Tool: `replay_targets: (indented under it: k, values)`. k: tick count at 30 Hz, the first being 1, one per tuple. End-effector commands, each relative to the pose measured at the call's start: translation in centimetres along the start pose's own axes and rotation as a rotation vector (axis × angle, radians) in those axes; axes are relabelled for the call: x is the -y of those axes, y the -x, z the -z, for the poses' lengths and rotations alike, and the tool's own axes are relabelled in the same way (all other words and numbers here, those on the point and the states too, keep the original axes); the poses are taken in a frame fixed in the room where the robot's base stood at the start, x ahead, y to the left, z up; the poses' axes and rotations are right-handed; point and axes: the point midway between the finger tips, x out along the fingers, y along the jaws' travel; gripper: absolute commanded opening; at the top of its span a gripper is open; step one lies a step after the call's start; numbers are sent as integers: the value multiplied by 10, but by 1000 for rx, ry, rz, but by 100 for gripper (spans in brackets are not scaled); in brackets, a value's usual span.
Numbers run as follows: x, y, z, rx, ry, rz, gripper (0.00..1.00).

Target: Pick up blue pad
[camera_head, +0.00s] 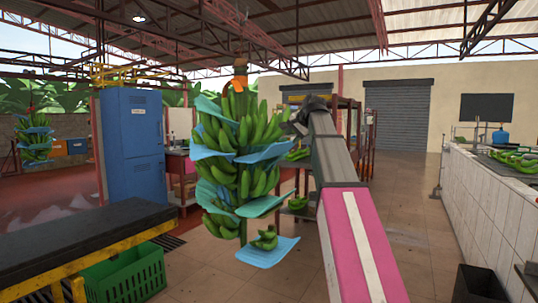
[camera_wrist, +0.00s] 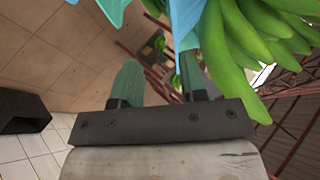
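A hanging stem of green bananas (camera_head: 240,180) carries several blue pads between its tiers, such as an upper left pad (camera_head: 212,142), a right pad (camera_head: 262,154) and a low pad (camera_head: 268,252). My gripper (camera_head: 300,122) is at the stem's upper right side; its fingers are hard to make out there. In the wrist view, my gripper (camera_wrist: 158,72) has its two green fingers apart with nothing clearly held between them. A blue pad (camera_wrist: 186,22) lies just beyond the right fingertip, beside green bananas (camera_wrist: 235,50). Whether they touch is unclear. Another pad (camera_wrist: 113,10) shows at the top.
A dark-topped table with a yellow frame (camera_head: 80,235) and a green crate (camera_head: 125,276) stand at left. A blue cabinet (camera_head: 133,145) is behind. A tiled counter (camera_head: 490,195) runs along the right. The floor (camera_head: 405,215) between is mostly clear.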

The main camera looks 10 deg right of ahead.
Motion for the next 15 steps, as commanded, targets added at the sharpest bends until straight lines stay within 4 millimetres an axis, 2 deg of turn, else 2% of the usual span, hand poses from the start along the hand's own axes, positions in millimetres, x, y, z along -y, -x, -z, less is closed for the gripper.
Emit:
replay_targets:
  k: [3,6,10,15]
  values:
    - [12,14,5,-6,-13,17,39]
    - [15,14,5,-7,-16,20,39]
    - [15,2,5,-5,-17,19,39]
    - [15,-24,5,-6,-16,19,39]
